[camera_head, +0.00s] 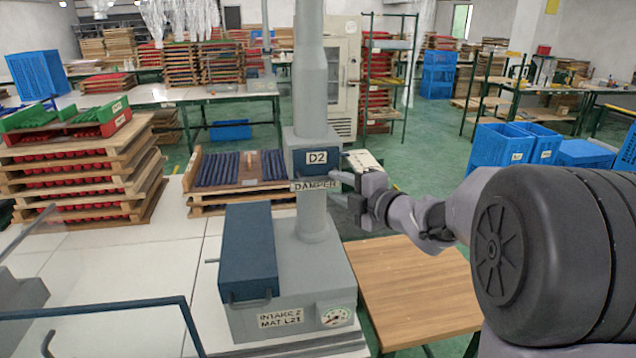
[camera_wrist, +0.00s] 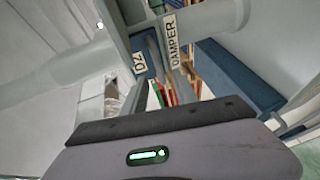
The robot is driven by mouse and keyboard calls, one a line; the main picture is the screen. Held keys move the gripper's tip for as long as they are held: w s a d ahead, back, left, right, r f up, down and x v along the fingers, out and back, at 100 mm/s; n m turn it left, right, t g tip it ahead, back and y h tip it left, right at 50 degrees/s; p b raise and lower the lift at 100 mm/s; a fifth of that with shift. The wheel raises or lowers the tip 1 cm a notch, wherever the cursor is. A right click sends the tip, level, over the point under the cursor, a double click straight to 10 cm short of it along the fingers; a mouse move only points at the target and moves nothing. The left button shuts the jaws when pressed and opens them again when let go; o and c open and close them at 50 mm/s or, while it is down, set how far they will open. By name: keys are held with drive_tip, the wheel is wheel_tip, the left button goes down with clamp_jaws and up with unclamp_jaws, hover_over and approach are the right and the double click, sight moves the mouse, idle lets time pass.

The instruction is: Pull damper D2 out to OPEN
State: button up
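Damper D2 (camera_head: 318,160) is a blue-fronted box on the upright grey duct, with a "D2" label and a "DAMPER" plate (camera_head: 315,185) just below it. My gripper (camera_head: 340,188) is at the right side of the damper, its fingertips close to the plate. Two fingers show with a gap between them. I cannot tell whether they touch the damper or whether a handle lies between them. In the wrist view the "D2" label (camera_wrist: 140,62) and "DAMPER" plate (camera_wrist: 172,40) appear rotated, just ahead of the gripper. The damper's position is hard to read.
Below stands a grey intake unit (camera_head: 290,285) with a blue box (camera_head: 249,250) and a round gauge. A wooden tabletop (camera_head: 415,290) lies under my arm. Stacked trays (camera_head: 80,175) stand left. A low tray stack (camera_head: 200,170) is behind the duct. Blue crates (camera_head: 500,150) stand right.

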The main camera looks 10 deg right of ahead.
sight(323, 179)
drive_tip(key=b+x, duration=0.1)
drive_tip(key=x, duration=0.6)
drive_tip(key=shift+w, duration=0.15)
clamp_jaws()
idle(1.1)
